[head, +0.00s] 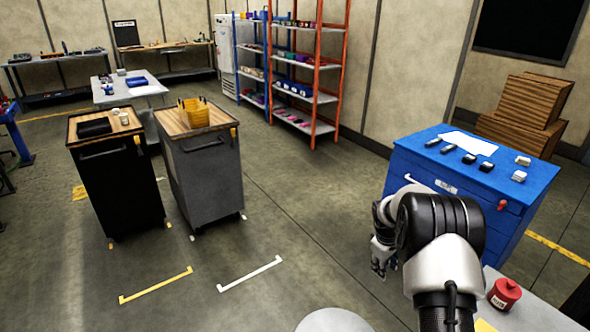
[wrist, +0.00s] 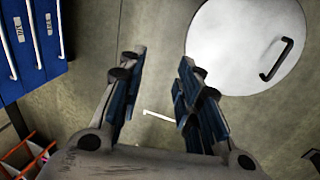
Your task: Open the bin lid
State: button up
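The round white bin lid (wrist: 225,50) shows at the upper right of the wrist view, with a black bar handle (wrist: 277,60) on its right part. It looks shut, with no gap visible at its rim. In the head view, a pale round top (head: 335,321) at the bottom edge appears to be the same lid, mostly cut off. My gripper (wrist: 158,75) is open and empty, its two blue-padded fingers wide apart. The right finger is just left of the lid in the picture, apart from the handle. In the head view, my gripper (head: 380,264) hangs over the floor, partly hidden by my arm.
A blue drawer cabinet (head: 435,195) stands at the right, with small items on top. A grey table (head: 535,315) with a red canister (head: 505,294) is at the lower right. Two carts (head: 115,185) (head: 207,175) stand at the left. The middle floor is clear.

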jog(key=shift+w+d+f, duration=0.3)
jog(key=shift+w+d, duration=0.15)
jog(key=shift+d, duration=0.15)
jog(key=shift+a, duration=0.1)
jog(key=s+a+r, duration=0.4)
jog(key=s+a, duration=0.2)
jog(key=a, duration=0.3)
jog(key=s+a+r, duration=0.3)
jog(key=s+a, duration=0.3)
jog(key=a, duration=0.3)
jog(key=w+d+f, duration=0.4)
jog(key=w+d, duration=0.3)
jog(key=d, duration=0.3)
jog(key=w+d+f, duration=0.4)
jog(key=w+d, duration=0.2)
jog(key=d, duration=0.5)
jog(key=shift+w, duration=0.4)
